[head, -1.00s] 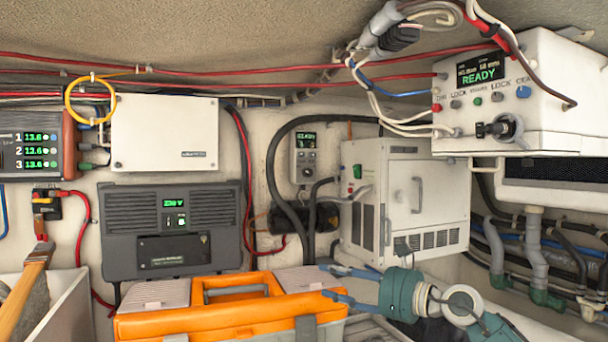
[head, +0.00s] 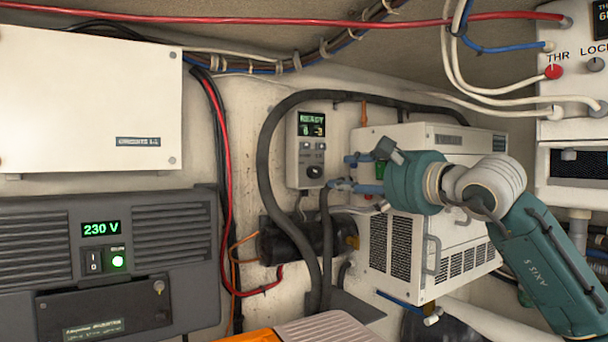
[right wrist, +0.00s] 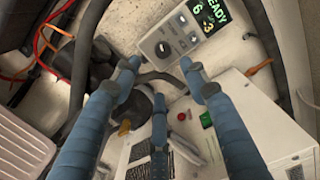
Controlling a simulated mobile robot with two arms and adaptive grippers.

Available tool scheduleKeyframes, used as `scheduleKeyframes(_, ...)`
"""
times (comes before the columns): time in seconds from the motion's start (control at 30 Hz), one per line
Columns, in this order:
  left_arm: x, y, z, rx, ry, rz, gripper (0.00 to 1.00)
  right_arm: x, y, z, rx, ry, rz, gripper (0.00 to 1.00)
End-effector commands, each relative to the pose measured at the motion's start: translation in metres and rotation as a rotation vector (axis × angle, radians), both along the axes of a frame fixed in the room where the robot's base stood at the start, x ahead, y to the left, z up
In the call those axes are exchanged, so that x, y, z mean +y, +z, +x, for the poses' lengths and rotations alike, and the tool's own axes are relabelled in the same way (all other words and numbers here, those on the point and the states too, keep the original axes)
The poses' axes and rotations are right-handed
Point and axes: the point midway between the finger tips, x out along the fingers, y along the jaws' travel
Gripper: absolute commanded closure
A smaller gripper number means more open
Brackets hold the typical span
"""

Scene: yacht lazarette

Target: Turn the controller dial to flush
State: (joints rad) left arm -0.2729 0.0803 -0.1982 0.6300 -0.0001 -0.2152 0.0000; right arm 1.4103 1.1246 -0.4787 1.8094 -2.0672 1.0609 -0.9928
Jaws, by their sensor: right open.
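The controller (head: 312,150) is a small light-grey box on the back wall. Its green display reads READY with digits below, and a round dark dial (head: 314,171) sits low on its face. In the right wrist view the controller (right wrist: 178,48) is at the top, tilted, with its dial (right wrist: 162,49) beyond the fingertips. My right gripper (head: 342,186) is just right of the dial in the head view. In the right wrist view its blue fingers (right wrist: 160,72) are spread and empty, apart from the dial. My left gripper is not in view.
A white vented cabinet (head: 390,258) stands right of the controller, partly behind my arm. A thick black hose (head: 272,190) loops around the controller's left side. A grey 230 V unit (head: 60,245) and a dark cylinder (head: 285,243) are at left and below.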

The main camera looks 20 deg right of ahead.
Motion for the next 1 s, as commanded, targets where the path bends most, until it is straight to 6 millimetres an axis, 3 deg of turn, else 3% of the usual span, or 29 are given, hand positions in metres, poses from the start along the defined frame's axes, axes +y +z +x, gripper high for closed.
scheduleKeyframes(0.1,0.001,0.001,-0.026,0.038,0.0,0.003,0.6,-0.001,0.004,0.003,-0.005,-0.01,-0.013,0.56)
scheduleKeyframes(0.3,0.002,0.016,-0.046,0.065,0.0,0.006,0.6,0.004,0.006,0.035,-0.001,-0.008,-0.011,0.56)
scheduleKeyframes(0.47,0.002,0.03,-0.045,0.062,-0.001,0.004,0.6,0.008,0.006,0.066,-0.002,-0.007,-0.009,0.56)
scheduleKeyframes(0.7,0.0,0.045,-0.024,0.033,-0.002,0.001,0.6,0.012,0.004,0.098,-0.002,-0.008,-0.01,0.56)
scheduleKeyframes(1.0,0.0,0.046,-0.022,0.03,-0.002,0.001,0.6,0.013,0.001,0.105,-0.005,-0.009,-0.011,0.56)
